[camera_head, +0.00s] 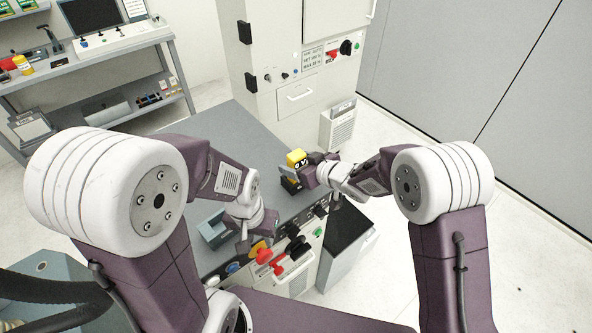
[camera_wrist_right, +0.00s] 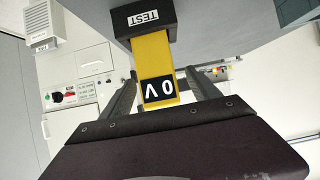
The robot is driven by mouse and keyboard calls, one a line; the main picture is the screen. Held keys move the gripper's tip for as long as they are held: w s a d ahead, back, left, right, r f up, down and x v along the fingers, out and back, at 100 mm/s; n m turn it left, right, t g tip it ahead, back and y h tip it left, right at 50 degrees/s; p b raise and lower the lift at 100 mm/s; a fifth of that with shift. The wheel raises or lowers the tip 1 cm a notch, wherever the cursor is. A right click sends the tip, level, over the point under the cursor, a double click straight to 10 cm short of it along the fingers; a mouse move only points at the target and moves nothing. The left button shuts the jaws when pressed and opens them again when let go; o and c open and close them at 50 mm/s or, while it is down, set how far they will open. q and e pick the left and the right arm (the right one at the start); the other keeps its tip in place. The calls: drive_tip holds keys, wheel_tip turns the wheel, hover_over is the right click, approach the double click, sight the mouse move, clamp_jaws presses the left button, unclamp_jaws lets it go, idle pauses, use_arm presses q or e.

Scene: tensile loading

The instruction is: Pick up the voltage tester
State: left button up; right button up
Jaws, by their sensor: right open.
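The voltage tester (camera_wrist_right: 157,65) is yellow with a black end marked TEST and a small black display that reads 0 V. In the head view its yellow top (camera_head: 296,157) shows at the far right part of the grey bench. My right gripper (camera_wrist_right: 162,84) is open, with one finger on each side of the tester's yellow body. I cannot tell whether either finger touches it. In the head view the right gripper (camera_head: 301,172) partly hides the tester. My left gripper (camera_head: 243,243) points down near the bench's front edge; its jaws are too small to judge.
The bench (camera_head: 230,130) has clear room behind the arms. A grey open box (camera_head: 213,230) stands beside my left gripper. Red, yellow and black controls (camera_head: 278,262) line the front panel. A tall cabinet (camera_head: 290,60) stands behind, and a shelf (camera_head: 100,50) at the upper left.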

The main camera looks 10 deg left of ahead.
use_arm(q)
drive_tip(key=shift+d+f+b, duration=0.25)
drive_tip(key=shift+f+b, duration=0.1)
drive_tip(key=shift+f, duration=0.15)
use_arm(e)
drive_tip(key=x, duration=0.3)
drive_tip(key=shift+w+a+f, duration=0.15)
drive_tip(key=shift+w+f, duration=0.1)
drive_tip(key=shift+w, duration=0.05)
use_arm(q)
drive_tip(key=shift+a, duration=0.15)
use_arm(e)
drive_tip(key=shift+w+a, duration=0.15)
drive_tip(key=shift+a, duration=0.05)
use_arm(q)
drive_tip(key=shift+s, duration=0.1)
use_arm(e)
drive_tip(key=shift+d, duration=0.1)
drive_tip(key=c, duration=1.2)
clamp_jaws()
drive_tip(key=shift+r, duration=0.1)
